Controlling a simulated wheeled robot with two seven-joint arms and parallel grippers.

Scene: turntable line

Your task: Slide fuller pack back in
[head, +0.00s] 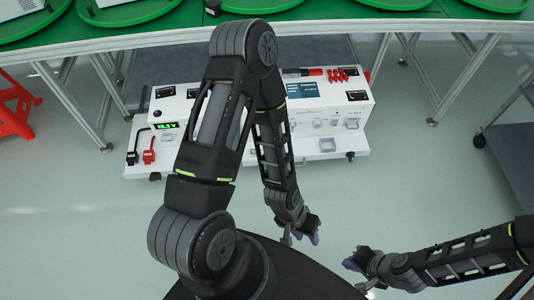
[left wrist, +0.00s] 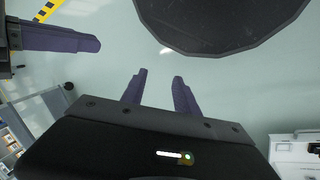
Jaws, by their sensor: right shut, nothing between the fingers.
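A white unit (head: 318,125) stands on the floor under the green-topped line, half hidden behind my left arm. It has a green-digit display (head: 165,126) at its left, a dark screen (head: 302,90) and grey handles (head: 327,145). I cannot tell which part is the fuller pack. Part of a white unit also shows in the left wrist view (left wrist: 293,152). My left gripper (head: 300,238) is open and empty, its purple fingers (left wrist: 158,88) apart, over bare floor in front of the unit. My right gripper (head: 350,264) is shut and empty, further right and nearer me.
A red connector (head: 149,155) and a black connector (head: 132,157) are at the unit's left end. Table legs (head: 70,105) flank the unit. A red stand (head: 14,108) is far left and a grey cart (head: 508,150) far right. The floor in front is clear.

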